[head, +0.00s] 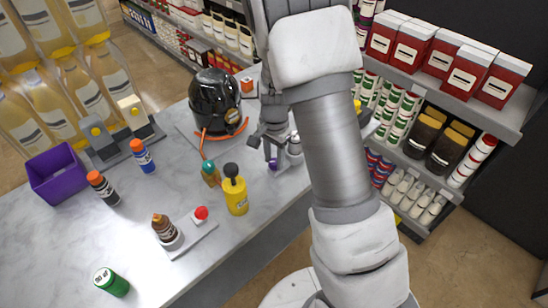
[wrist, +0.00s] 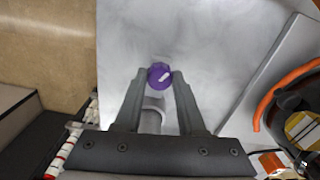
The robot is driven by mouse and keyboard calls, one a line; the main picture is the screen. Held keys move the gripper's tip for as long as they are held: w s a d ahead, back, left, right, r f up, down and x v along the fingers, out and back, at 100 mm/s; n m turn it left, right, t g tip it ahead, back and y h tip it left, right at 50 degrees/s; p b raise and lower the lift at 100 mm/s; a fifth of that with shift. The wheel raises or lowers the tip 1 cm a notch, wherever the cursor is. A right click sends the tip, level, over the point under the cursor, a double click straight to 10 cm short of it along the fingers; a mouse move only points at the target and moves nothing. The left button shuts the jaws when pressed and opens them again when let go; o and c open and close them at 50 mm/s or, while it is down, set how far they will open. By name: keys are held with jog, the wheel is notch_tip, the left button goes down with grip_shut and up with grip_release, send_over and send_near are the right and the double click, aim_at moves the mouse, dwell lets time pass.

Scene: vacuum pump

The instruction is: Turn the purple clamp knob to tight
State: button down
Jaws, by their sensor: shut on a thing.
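The purple clamp knob (wrist: 160,76) has a white mark on its face and sits between my fingertips in the wrist view. In the head view a bit of it (head: 273,164) shows low beside my gripper. My gripper (wrist: 159,80) is shut on the knob, one finger on each side. A grey cylindrical part (wrist: 152,112) lies just behind the knob between the fingers. The white mark is slanted, running from lower left to upper right in the wrist view. My arm hides much of the clamp in the head view.
A black round pot (head: 214,100) with an orange hose stands left of my gripper. A yellow bottle (head: 235,192) with a black top and a small teal-capped bottle (head: 210,174) stand near. A purple bin (head: 57,175) is far left. Stocked shelves (head: 440,80) rise at right.

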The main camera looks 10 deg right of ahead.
aim_at(274, 162)
jog(key=c, duration=0.5)
grip_release()
notch_tip(274, 162, up, 18)
jog(key=p, duration=0.1)
jog(key=shift+f, duration=0.25)
jog(key=s+r+n+t, duration=0.2)
jog(key=s+r+n, duration=0.3)
jog(key=s, duration=0.5)
jog(key=s+r+n+t, duration=0.3)
jog(key=s+r+n, duration=0.2)
jog(key=s, duration=0.6)
jog(key=shift+s+d+r+n+t, duration=0.2)
jog(key=shift+r+n+t, duration=0.1)
jog(key=shift+n, duration=0.1)
